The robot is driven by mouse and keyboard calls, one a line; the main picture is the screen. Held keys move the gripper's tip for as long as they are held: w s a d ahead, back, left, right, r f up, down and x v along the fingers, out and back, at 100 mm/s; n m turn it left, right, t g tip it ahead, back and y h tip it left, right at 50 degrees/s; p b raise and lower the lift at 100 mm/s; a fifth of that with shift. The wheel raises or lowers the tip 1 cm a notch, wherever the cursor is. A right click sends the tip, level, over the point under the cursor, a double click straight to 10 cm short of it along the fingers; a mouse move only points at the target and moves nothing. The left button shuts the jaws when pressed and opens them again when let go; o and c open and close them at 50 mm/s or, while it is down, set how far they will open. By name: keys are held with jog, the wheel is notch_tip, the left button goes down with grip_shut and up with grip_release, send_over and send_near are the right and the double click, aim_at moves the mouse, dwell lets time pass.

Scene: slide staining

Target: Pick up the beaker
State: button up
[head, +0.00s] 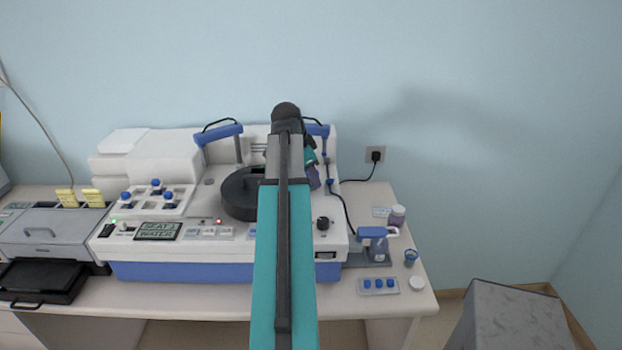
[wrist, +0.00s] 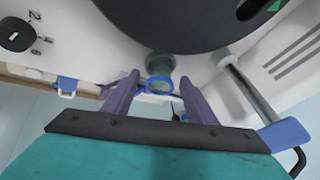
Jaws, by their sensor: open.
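A small beaker (wrist: 159,85) with a blue rim and a grey-green see-through body shows in the wrist view, beside the large dark round part of the machine. My gripper (wrist: 160,78) is open, with one purple finger to the left of the beaker and one to the right. I see a gap on both sides, and I cannot tell how deep the beaker sits between the fingers. In the head view my arm hides the beaker, and only part of my gripper (head: 313,176) shows over the machine.
The white and blue staining machine (head: 190,250) fills the table's middle. Its black round part (head: 238,195) and blue-topped posts (head: 222,133) stand close to my gripper. A small blue cup (head: 410,257), a jar (head: 397,215) and a blue-capped tray (head: 378,286) stand at right.

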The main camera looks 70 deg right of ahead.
jog(key=shift+c, duration=0.6)
jog(key=c, duration=1.1)
jog(key=shift+r, duration=0.15)
jog(key=shift+r+b, duration=1)
jog(key=shift+r, duration=0.55)
jog(key=shift+s+a+r+b, duration=0.25)
jog(key=shift+s+a+b, duration=0.55)
jog(key=shift+s+a, duration=1.1)
jog(key=shift+s+a+r+b, duration=0.3)
jog(key=shift+s+a+b, duration=0.45)
jog(key=shift+s+a, duration=1.1)
jog(key=shift+s+a+r+b, duration=0.25)
jog(key=shift+s+a+b, duration=0.7)
jog(key=shift+s, duration=1.7)
jog(key=shift+a, duration=0.1)
